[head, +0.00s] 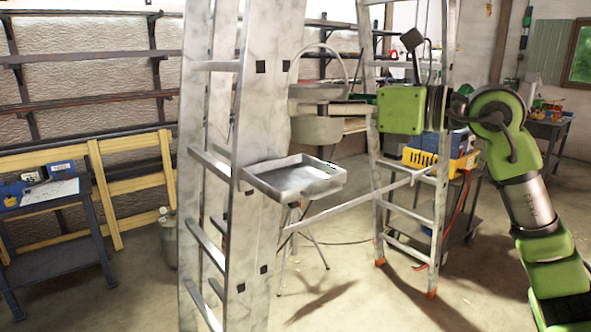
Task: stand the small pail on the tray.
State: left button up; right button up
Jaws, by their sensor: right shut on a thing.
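The small pail (315,131) is grey with a thin raised hoop handle, and it looks upright. My right gripper (333,109) comes in from the right and is shut on the pail's side. Its fingers cover part of the pail's wall. The grey, shallow tray (300,186) sticks out from the stepladder at mid-height, below the pail. In the picture a small gap shows between the pail's base and the tray's far rim; how far apart they are in depth I cannot tell. My left gripper is out of view.
The metal stepladder (254,215) stands close on the tray's left, its upright beside the pail. A second ladder section (440,200) stands behind, near my right arm. A yellow crate (425,160) sits on a cart further back. The tray looks empty.

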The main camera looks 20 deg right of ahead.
jog(key=w+f, duration=0.1)
jog(key=w, duration=0.1)
jog(key=w+f+p, duration=0.1)
jog(key=w, duration=0.2)
jog(key=w+f, duration=0.1)
jog(key=w, duration=0.1)
jog(key=shift+w+a+p, duration=0.15)
jog(key=shift+p, duration=0.25)
jog(key=w+f, duration=0.1)
jog(key=f, duration=0.2)
jog(key=w+f+p, duration=0.1)
jog(key=w+f, duration=0.2)
jog(key=f, duration=0.2)
jog(key=shift+w+a+f+p, duration=0.2)
jog(key=shift+f+p, duration=0.1)
jog(key=shift+p, duration=0.1)
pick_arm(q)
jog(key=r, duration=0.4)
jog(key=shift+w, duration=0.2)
pick_arm(e)
jog(key=shift+f, duration=0.15)
jog(key=shift+f, duration=0.2)
jog(key=o, duration=1.2)
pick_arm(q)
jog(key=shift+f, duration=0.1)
